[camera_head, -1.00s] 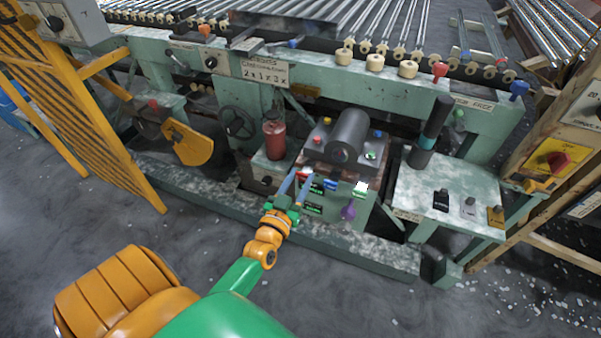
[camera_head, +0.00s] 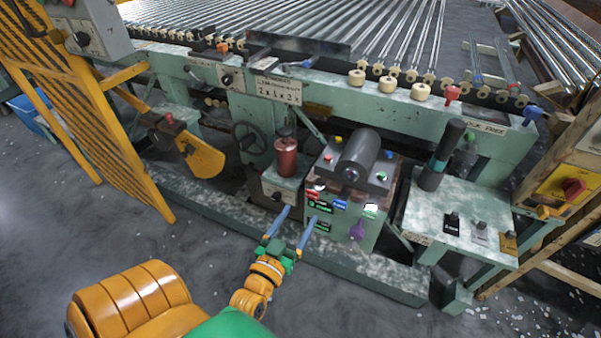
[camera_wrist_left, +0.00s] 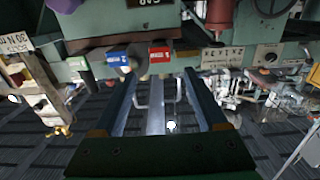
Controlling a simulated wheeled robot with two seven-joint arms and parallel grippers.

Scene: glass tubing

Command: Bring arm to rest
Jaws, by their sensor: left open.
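My left gripper (camera_head: 294,229) is open, its two blue fingers spread apart with nothing between them. In the head view it stands in front of the green control box (camera_head: 322,210), to its lower left, and seems apart from it. Its orange and green arm comes in from the bottom. In the left wrist view the open fingers (camera_wrist_left: 165,97) point at the machine's underside, with a blue label (camera_wrist_left: 118,56) and a red label (camera_wrist_left: 159,54) ahead of them. My right gripper is in neither view.
The green machine frame (camera_head: 200,65) with glass tubes (camera_head: 300,30) runs across the back. A yellow grid (camera_head: 85,120) is at left, a side table (camera_head: 450,215) at right. The front floor is clear.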

